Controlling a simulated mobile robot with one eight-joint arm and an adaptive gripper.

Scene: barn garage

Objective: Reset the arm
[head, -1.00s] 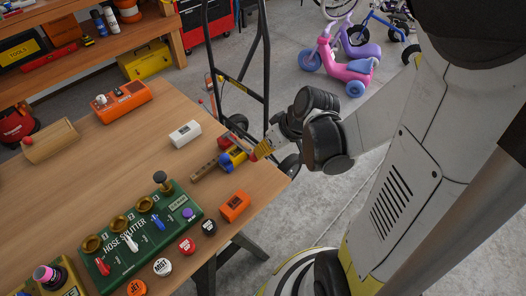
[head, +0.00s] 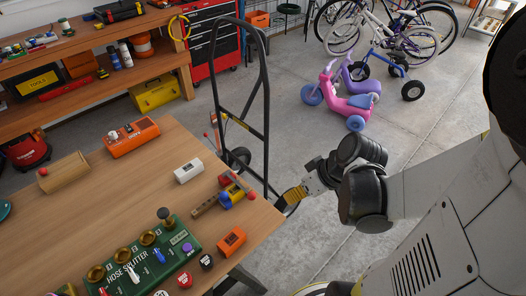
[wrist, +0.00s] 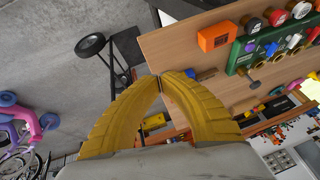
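My gripper (head: 293,196) is off the right edge of the workbench (head: 120,190), over the floor side near the hand truck. In the wrist view its two yellow fingers (wrist: 160,80) curve together and meet at the tips, with nothing seen held between them. My arm comes in from the right, bent at the dark wrist joint. The gripper is apart from the nearest bench item, a blue, yellow and red piece (head: 231,194) on a brown wooden strip.
The bench holds an orange box (head: 131,137), a white box (head: 188,171), a green hose splitter panel (head: 150,260) and a small orange block (head: 231,240). A black hand truck (head: 266,110) stands close behind the gripper. A pink tricycle (head: 350,105) is farther back. Concrete floor is open at right.

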